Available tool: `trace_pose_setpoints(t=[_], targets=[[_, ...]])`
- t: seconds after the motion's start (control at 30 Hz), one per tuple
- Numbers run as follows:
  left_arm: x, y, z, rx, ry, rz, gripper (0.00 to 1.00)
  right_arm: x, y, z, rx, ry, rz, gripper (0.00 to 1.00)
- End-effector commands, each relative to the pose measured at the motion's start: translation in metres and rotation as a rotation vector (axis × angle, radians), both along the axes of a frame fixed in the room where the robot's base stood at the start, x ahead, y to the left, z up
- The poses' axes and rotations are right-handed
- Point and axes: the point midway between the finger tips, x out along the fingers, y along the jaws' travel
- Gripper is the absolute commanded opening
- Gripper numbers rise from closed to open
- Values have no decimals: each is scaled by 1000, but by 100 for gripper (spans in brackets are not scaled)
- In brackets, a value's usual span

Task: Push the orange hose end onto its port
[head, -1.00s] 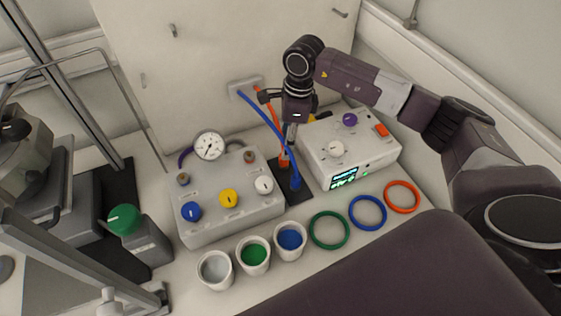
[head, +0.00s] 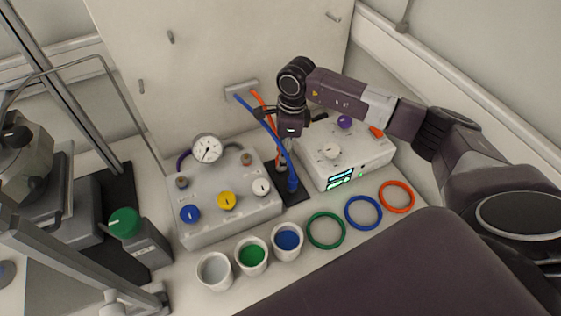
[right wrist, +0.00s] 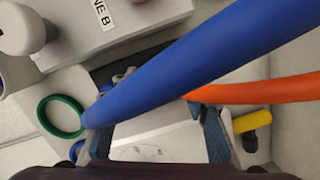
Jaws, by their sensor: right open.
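In the right wrist view the orange hose (right wrist: 262,92) comes in from the right and goes under the blue hose (right wrist: 190,62), close to one finger. My right gripper (right wrist: 158,142) is open, with its fingers wide apart and pointing down in the head view. My left gripper is not in view.
The blue hose (head: 270,127) crosses in front of the gripper to its dark base plate. A grey valve box (head: 235,222) with a gauge stands left, a white unit (head: 352,165) right. Cups and coloured rings (head: 326,246) lie in front.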

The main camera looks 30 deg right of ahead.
Motion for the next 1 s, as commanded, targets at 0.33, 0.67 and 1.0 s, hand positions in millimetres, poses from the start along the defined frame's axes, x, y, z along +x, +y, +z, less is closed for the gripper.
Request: trace_pose_setpoints(t=[0.33,0.67,1.0], targets=[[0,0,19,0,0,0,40,3,3,-38,0,1,1,42],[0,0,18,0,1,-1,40,3,3,-39,0,0,0,41],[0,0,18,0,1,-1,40,3,3,-38,0,0,0,3]])
